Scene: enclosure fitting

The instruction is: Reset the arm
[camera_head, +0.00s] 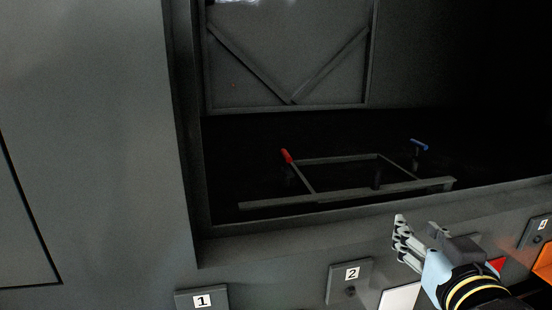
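My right gripper (416,226) comes in from the bottom right, with grey jointed fingers and a light blue and black wrist (462,282). It is in front of the lower lip of the open enclosure and seen at an angle. Nothing shows held in it, but I cannot tell how far its fingers are apart. My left gripper is not in view.
The dark enclosure holds a grey metal frame (345,191), a red-tipped part (287,156) and a blue handle-like part (419,144). A plain grey panel (90,130) fills the left.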

